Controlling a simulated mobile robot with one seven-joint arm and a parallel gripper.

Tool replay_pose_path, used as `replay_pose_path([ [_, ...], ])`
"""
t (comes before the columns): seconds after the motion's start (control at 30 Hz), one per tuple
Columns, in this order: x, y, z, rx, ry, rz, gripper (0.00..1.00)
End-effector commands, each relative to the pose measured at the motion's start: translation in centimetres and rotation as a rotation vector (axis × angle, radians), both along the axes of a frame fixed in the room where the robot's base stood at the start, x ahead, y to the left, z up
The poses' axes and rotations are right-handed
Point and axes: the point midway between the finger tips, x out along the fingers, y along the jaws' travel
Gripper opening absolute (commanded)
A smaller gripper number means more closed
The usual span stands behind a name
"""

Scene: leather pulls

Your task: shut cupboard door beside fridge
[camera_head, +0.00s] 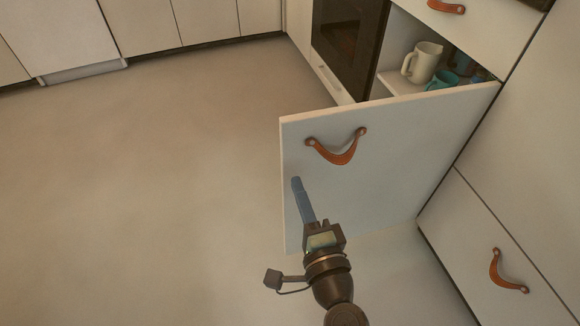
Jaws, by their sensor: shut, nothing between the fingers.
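The cupboard door (400,150) is a pale panel standing wide open, swung out into the room from its right edge. A brown leather pull (337,150) hangs near its upper left corner. My gripper (296,183) is shut and empty, its blue fingers in front of the door's outer face near the free left edge, below the pull. I cannot tell whether the fingertips touch the door. No fridge can be clearly made out.
Inside the open cupboard are a cream jug (423,62) and a teal mug (442,81) on a shelf. A dark-fronted oven (348,42) is left of the opening. A drawer with a leather pull (495,270) is at lower right. The floor (150,190) at left is clear.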

Motion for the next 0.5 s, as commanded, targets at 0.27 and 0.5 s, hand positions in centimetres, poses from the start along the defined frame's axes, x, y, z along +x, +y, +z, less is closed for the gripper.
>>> replay_pose_path([
  [0.27,4.4,1.2,0.0,-0.001,-0.001,0.001,0.0],
  [0.5,5.6,1.6,0.0,-0.001,0.0,0.0,0.0],
])
